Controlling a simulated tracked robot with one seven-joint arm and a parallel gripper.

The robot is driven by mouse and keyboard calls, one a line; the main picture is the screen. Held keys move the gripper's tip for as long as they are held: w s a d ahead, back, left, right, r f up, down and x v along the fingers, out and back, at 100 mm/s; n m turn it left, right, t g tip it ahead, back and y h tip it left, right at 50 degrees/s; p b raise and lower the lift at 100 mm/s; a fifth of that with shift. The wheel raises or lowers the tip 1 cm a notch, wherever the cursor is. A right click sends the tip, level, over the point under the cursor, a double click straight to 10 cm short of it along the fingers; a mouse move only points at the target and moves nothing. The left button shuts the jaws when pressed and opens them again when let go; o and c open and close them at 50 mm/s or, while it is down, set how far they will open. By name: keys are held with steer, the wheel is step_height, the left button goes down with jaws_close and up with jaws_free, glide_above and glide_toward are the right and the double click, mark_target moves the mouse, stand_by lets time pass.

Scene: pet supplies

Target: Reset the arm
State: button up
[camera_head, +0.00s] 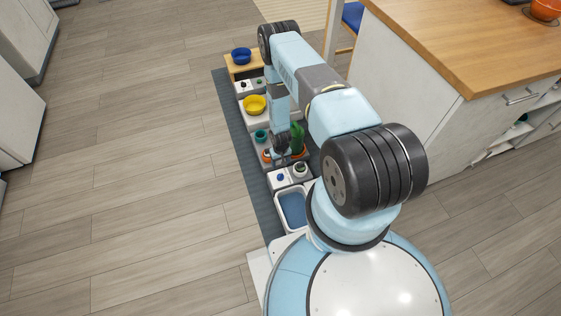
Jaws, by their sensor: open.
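My arm (342,110) rises from my body, bends over at the top and points down above a row of items on a dark mat. My gripper (282,147) is at its lower end, low over the middle of the row. It is open, though its fingers are small and hard to make out. An orange item (267,156) lies at or just under the gripper, partly hidden by it. A tall green item (297,138) stands close on its right. I cannot tell whether the gripper touches either one.
The dark mat (238,130) bears a yellow bowl (255,104), a teal cup (261,135), a blue bowl (241,56) on a wooden stand and a blue-bottomed tray (292,210). A wood-topped counter (470,45) stands at right. The floor (130,170) at left is clear.

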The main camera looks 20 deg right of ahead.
steer(key=shift+r, duration=0.4)
steer(key=shift+r, duration=0.1)
